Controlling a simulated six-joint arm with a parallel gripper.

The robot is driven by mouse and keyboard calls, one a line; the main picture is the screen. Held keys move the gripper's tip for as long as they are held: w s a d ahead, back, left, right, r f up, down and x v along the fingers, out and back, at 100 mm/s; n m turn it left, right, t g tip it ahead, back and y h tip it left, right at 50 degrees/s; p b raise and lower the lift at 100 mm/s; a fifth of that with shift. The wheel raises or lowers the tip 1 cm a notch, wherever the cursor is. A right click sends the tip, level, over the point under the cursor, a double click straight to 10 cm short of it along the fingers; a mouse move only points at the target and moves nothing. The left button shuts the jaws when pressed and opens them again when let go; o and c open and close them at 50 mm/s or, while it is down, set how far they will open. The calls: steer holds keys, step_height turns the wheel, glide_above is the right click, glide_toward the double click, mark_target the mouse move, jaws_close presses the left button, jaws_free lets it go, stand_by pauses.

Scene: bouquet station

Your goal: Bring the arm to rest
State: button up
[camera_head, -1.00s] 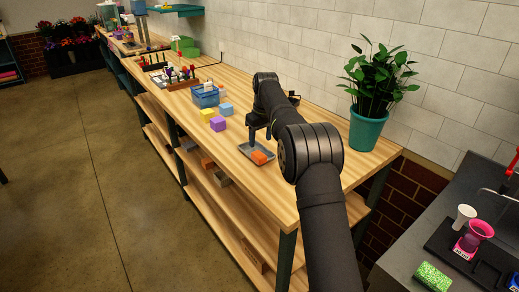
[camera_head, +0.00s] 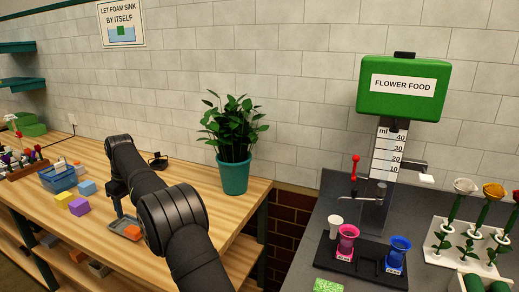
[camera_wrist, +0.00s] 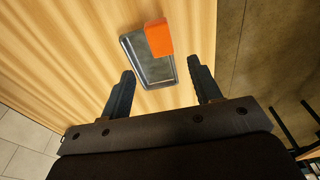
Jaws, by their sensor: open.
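My gripper (camera_wrist: 163,92) is open and empty in the wrist view, with its two dark fingers apart above the wooden bench (camera_wrist: 60,50). Past the fingertips a grey metal tray (camera_wrist: 152,70) lies on the bench. An orange block (camera_wrist: 159,38) is in the tray, toward its far right side. In the head view my arm reaches over the bench, and the fingers are mostly hidden behind its links.
Purple (camera_head: 79,206), yellow (camera_head: 64,200) and blue (camera_head: 87,187) blocks sit left of the arm near a blue basket (camera_head: 58,178). A potted plant (camera_head: 234,178) stands right of it. A dark counter with vases and a green flower food dispenser (camera_head: 403,90) is at right.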

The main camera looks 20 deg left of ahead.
mark_target(133, 229)
steer(key=f, duration=0.7)
steer(key=a+f, duration=0.1)
steer(key=f, duration=0.2)
steer(key=shift+f, duration=0.15)
steer(key=shift+r, duration=0.4)
steer(key=shift+f, duration=0.15)
